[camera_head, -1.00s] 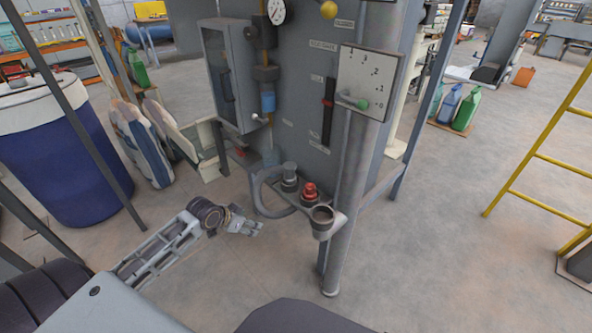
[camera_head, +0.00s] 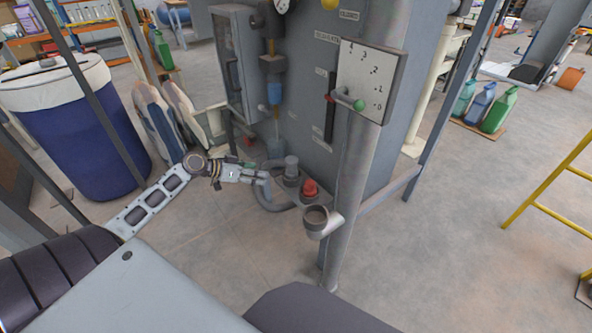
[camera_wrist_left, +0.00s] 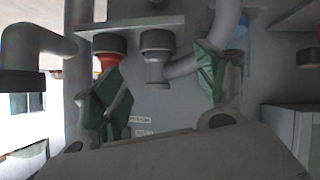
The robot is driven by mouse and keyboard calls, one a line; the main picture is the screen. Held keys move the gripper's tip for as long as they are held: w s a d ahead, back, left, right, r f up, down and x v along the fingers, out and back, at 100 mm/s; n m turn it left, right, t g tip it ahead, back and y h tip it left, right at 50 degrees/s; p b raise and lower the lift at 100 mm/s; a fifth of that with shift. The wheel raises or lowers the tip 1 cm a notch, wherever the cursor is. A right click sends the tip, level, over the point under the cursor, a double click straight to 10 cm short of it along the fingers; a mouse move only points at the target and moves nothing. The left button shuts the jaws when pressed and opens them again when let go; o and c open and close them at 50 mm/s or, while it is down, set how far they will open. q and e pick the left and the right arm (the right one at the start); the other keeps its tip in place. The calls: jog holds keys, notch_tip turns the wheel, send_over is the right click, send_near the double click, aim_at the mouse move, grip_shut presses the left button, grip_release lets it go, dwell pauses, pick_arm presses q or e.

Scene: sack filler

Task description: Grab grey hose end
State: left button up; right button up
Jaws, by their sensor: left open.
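The grey hose end (camera_head: 291,168) stands upright beside a red fitting (camera_head: 310,187) on a small ledge at the foot of the grey machine. A grey hose (camera_head: 270,204) loops below and left of them. My left gripper (camera_head: 265,180) is just left of the grey end, over part of the loop. In the left wrist view its green-padded fingers (camera_wrist_left: 160,88) are spread and empty. The grey end (camera_wrist_left: 157,60) shows between and beyond them, and the red fitting (camera_wrist_left: 106,60) is beyond the left finger. The hose (camera_wrist_left: 190,66) passes partly behind the right finger. My right gripper is out of view.
A grey post with a cup-shaped holder (camera_head: 321,221) stands right of the fittings. A dial plate (camera_head: 366,82) with a green-knobbed lever hangs above. A blue drum (camera_head: 78,125) and sacks (camera_head: 158,118) stand left. The floor in front is open.

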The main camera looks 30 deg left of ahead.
aim_at(292, 170)
pick_arm(q)
jog(key=shift+w+d+r+m+t+h, duration=0.25)
jog(key=shift+w+r+m+t, duration=0.15)
jog(key=shift+r+m, duration=0.4)
jog(key=shift+w+d+r+m+t+h, duration=0.25)
jog(key=shift+w+r+m+t, duration=0.25)
jog(key=shift+m, duration=0.5)
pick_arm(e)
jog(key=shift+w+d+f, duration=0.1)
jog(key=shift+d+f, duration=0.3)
pick_arm(q)
jog(key=shift+s+r, duration=0.1)
jog(key=b+x, duration=0.1)
jog(key=x, duration=0.7)
jog(key=shift+d, duration=0.15)
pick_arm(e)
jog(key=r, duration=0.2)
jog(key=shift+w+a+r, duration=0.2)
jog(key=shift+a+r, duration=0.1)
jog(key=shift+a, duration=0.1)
